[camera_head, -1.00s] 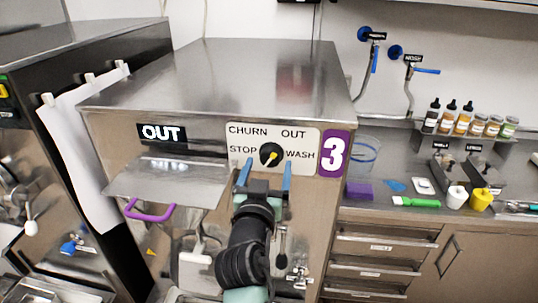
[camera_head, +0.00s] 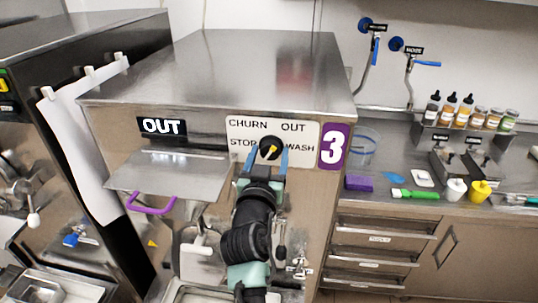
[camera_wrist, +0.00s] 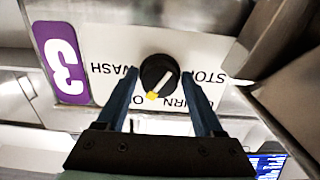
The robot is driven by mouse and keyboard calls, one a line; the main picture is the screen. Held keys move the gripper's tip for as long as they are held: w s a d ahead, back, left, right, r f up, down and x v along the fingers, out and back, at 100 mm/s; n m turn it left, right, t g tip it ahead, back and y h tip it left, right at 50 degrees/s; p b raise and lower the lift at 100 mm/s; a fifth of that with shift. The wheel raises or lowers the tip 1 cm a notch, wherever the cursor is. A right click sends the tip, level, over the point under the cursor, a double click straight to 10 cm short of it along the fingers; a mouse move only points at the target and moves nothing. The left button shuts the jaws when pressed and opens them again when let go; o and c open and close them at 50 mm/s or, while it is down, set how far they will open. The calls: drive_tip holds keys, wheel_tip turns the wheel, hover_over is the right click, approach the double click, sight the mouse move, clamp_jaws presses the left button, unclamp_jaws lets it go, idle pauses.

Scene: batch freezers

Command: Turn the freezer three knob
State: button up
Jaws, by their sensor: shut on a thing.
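The freezer three knob (camera_head: 270,148) is a round black dial with a yellow-tipped pointer on a white panel (camera_head: 240,126) labelled CHURN, OUT, STOP and WASH. Its pointer tilts up and right, towards OUT. The knob also shows in the upside-down wrist view (camera_wrist: 158,72), with the yellow tip pointing down-left there. My gripper (camera_head: 269,158) has one blue finger on each side of the knob and is shut on it. The fingers also flank the knob in the wrist view (camera_wrist: 160,88).
A purple sign (camera_head: 334,147) with a 3 is right of the panel. A metal chute lid (camera_head: 170,175) with a purple handle (camera_head: 150,206) juts out at the left. A counter (camera_head: 400,160) with bottles and cups stands to the right.

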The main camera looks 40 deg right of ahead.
idle(0.3)
drive_tip(key=n, duration=0.5)
drive_tip(key=shift+n, duration=0.4)
drive_tip(key=n+p, duration=0.1)
drive_tip(key=n, duration=0.5)
drive_tip(key=shift+s+d+r+p, duration=0.1)
drive_tip(key=shift+p, duration=0.2)
drive_tip(key=n+p, duration=0.2)
drive_tip(key=n, duration=0.4)
drive_tip(key=shift+r+n+p, duration=0.1)
drive_tip(key=shift+n+p, duration=0.3)
drive_tip(key=n+p, duration=0.2)
drive_tip(key=n, duration=0.3)
drive_tip(key=shift+n, duration=0.3)
drive_tip(key=o, duration=1.2)
